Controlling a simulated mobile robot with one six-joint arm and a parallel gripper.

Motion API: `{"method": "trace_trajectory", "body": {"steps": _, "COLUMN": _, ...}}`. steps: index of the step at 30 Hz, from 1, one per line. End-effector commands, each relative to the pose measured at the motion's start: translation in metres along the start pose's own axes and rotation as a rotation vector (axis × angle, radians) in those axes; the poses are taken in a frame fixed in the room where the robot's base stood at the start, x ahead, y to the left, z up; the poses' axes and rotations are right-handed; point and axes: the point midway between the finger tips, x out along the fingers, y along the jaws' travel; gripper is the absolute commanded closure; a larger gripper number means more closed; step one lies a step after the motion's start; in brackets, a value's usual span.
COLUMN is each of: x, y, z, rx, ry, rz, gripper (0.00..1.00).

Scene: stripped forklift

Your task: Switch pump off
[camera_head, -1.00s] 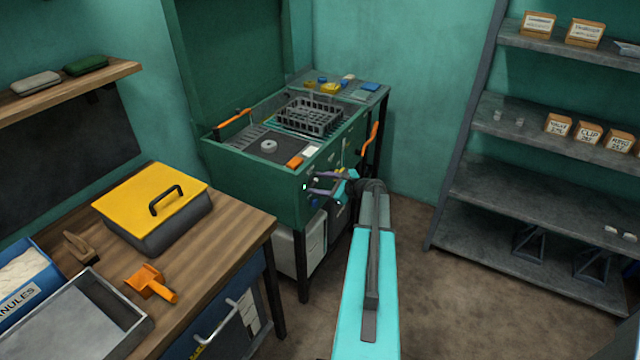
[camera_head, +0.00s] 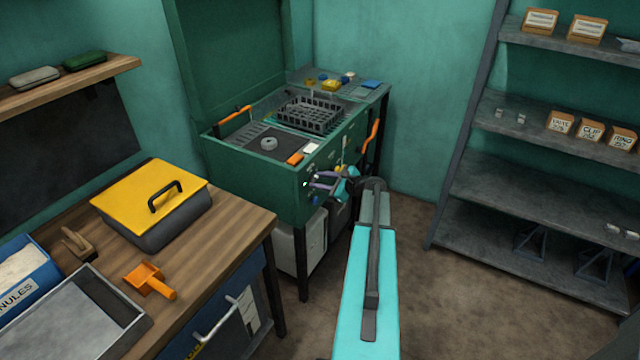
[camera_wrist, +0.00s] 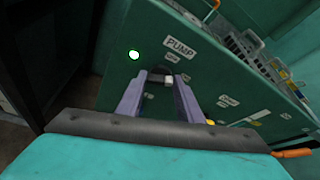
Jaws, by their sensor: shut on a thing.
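The green parts washer cabinet (camera_head: 255,190) stands against the back wall, with controls on its front. In the wrist view its front panel (camera_wrist: 225,75) fills much of the picture, tilted. A "PUMP" label (camera_wrist: 180,48) sits above a small pale switch piece (camera_wrist: 168,83). In the head view my gripper (camera_head: 316,182) is at the cabinet's front; my own wrist hides some controls.
The wooden bench (camera_head: 235,235) with a yellow-lidded box (camera_head: 130,195) stands at the left front. An orange handle (camera_head: 373,140) sticks up right of my gripper. Grey shelves (camera_head: 540,190) stand at the right. The floor between the cabinet and shelves is clear.

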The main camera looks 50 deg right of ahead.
Motion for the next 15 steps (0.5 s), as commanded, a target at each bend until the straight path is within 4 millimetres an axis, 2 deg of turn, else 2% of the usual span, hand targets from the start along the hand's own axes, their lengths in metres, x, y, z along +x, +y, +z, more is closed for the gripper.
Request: {"method": "trace_trajectory", "body": {"steps": 15, "x": 0.0007, "y": 0.0058, "z": -0.0052, "rx": -0.172, "ry": 0.0, "rz": -0.072, "gripper": 0.9}}
